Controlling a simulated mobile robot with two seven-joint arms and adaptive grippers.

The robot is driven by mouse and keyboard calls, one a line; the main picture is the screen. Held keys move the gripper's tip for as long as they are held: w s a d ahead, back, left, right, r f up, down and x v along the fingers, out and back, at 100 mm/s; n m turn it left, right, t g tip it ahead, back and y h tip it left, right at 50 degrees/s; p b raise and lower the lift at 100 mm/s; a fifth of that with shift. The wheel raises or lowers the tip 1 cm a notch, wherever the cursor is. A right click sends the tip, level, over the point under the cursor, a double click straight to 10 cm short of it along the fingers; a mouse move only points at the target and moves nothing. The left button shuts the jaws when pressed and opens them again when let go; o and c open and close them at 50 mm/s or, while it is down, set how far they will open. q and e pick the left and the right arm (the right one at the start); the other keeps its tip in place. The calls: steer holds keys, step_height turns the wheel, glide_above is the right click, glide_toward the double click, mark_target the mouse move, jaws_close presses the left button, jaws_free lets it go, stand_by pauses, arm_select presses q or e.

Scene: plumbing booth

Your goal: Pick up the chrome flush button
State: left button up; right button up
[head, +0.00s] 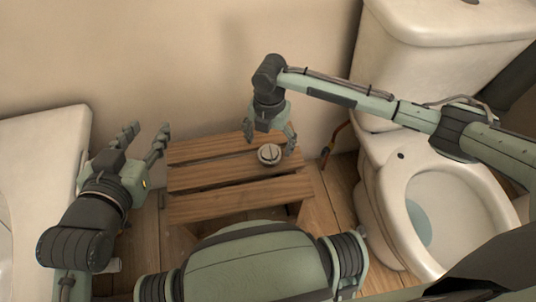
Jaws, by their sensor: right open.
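The chrome flush button (269,154), a small round silvery disc with a line across its top, lies on the slatted wooden stool (241,192), near its right side. My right gripper (270,146) points down at the button, with its fingers spread open on either side, just behind or above it. I cannot tell whether a finger touches the button. My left gripper (149,142) is left of the stool, with its fingers spread apart and nothing between them.
A toilet (437,212) with an open bowl and a cistern (420,60) stands at the right. A white fixture (45,140) stands at the far left. The wall (200,60) is close behind the stool. The left part of the stool top is clear.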

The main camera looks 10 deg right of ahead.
mark_target(270, 152)
step_height(270, 152, down, 5)
steer(key=shift+s+d+r+b, duration=0.1)
steer(key=shift+b, duration=0.45)
arm_select(q)
steer(key=w+d+r+t+h, duration=0.1)
steer(key=d+r+t, duration=0.2)
steer(key=r, duration=0.2)
steer(key=shift+d+r+h, duration=0.15)
steer(key=shift+r+h, duration=0.2)
steer(key=shift+h, duration=0.05)
arm_select(e)
steer(key=shift+c, duration=0.6)
steer(key=c, duration=1.3)
